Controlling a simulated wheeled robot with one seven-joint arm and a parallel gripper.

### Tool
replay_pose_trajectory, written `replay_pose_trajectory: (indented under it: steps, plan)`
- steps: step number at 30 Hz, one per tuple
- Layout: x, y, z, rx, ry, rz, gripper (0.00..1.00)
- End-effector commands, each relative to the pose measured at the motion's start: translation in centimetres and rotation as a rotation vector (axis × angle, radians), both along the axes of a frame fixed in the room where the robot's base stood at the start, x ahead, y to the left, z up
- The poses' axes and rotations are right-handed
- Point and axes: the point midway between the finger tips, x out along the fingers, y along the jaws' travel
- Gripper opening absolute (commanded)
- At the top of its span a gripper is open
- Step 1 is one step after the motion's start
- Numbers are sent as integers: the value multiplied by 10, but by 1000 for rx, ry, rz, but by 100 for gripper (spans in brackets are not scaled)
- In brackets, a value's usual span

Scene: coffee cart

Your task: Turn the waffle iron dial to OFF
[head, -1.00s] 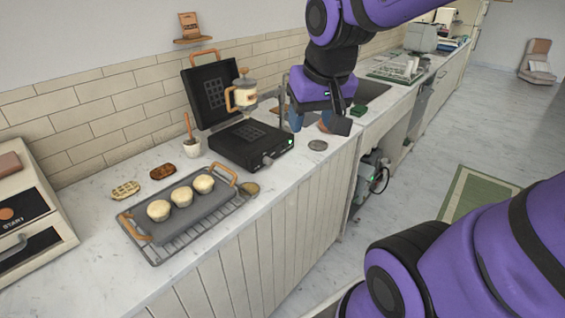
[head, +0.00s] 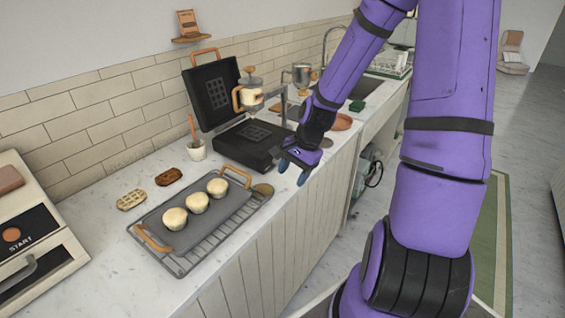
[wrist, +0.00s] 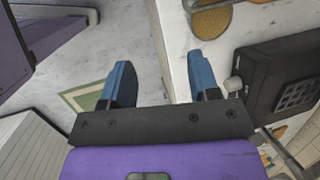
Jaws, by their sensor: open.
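The waffle iron (head: 241,136) stands on the counter with its dark lid (head: 211,92) raised against the wall. In the wrist view its black body (wrist: 275,62) is at the right, and its grey dial (wrist: 233,85) sticks out from the front face. My gripper (head: 293,172) is in front of the iron's front right, over the counter edge, and hides the dial in the head view. In the wrist view my gripper (wrist: 160,60) is open, with nothing between its blue fingers. The dial is just right of the right finger, outside the gap; I cannot tell whether they touch. The dial's marking is not readable.
A wire rack (head: 184,268) with a tray (head: 234,208) of muffins sits at the front of the counter, beside two waffles (head: 131,199). A French press (head: 251,97) stands behind the iron, close to my arm.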

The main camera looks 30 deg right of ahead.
Motion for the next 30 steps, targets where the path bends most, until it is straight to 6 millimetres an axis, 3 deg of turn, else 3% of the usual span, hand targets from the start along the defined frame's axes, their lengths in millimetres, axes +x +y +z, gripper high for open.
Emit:
replay_pose_trajectory:
  steps: [6,15,23,30]
  plan:
    - [10,-9,-40,189,23,-253,56]
    - [31,-25,-68,472,26,-625,56]
    - [52,-54,-68,750,10,-963,56]
    - [66,-93,-57,994,-12,-1232,56]
